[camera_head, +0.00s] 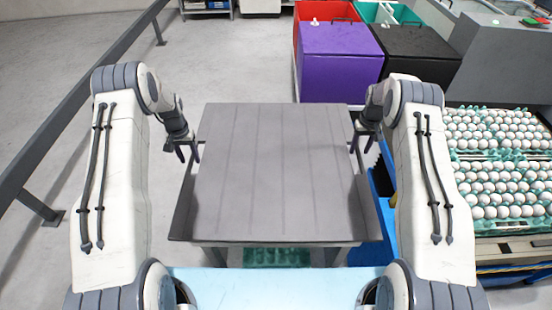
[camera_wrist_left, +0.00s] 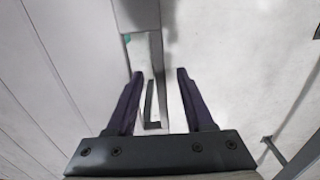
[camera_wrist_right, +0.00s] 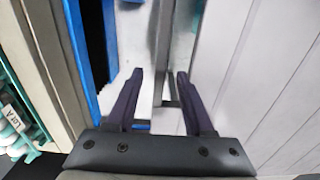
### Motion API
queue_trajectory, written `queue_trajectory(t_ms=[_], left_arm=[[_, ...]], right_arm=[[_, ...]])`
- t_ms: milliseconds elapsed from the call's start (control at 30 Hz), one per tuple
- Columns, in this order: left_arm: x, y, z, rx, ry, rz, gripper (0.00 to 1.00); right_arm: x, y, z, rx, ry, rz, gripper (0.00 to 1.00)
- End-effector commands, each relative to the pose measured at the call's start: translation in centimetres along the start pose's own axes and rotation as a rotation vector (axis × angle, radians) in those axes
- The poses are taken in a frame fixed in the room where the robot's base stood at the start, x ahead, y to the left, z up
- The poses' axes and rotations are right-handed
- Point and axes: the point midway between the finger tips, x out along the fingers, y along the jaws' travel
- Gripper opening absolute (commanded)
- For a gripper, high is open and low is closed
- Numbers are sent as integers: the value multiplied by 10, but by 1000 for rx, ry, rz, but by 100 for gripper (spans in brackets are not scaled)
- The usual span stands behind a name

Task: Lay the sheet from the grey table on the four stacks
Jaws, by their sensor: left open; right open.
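A grey grooved sheet (camera_head: 275,165) lies flat on the grey table (camera_head: 372,222) in the head view. It also fills the left side of the left wrist view (camera_wrist_left: 45,100) and the right side of the right wrist view (camera_wrist_right: 272,85). My left gripper (camera_head: 187,153) is open and empty by the sheet's left edge, and its fingers show in the left wrist view (camera_wrist_left: 160,75). My right gripper (camera_head: 361,146) is open and empty by the right edge, also seen in the right wrist view (camera_wrist_right: 161,75). I cannot make out the four stacks for certain.
Green trays of white eggs (camera_head: 498,185) stand at the right. A green tray (camera_head: 277,257) shows below the table's near edge. Purple (camera_head: 340,55) and black (camera_head: 415,50) boxes stand behind at the right. A dark rail (camera_head: 75,100) runs along the left; floor there is clear.

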Motion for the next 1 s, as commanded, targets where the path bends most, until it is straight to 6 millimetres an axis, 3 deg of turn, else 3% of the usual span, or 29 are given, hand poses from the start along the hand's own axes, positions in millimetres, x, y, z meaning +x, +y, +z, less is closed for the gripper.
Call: queue_trajectory(t_ms=[400,533,567,1000], left_arm=[[7,0,0,0,1,0,52],[7,0,0,0,1,0,3],[7,0,0,0,1,0,0],[7,0,0,0,1,0,0]], right_arm=[[7,0,0,0,1,0,52],[7,0,0,0,1,0,3],[7,0,0,0,1,0,0],[7,0,0,0,0,0,0]])
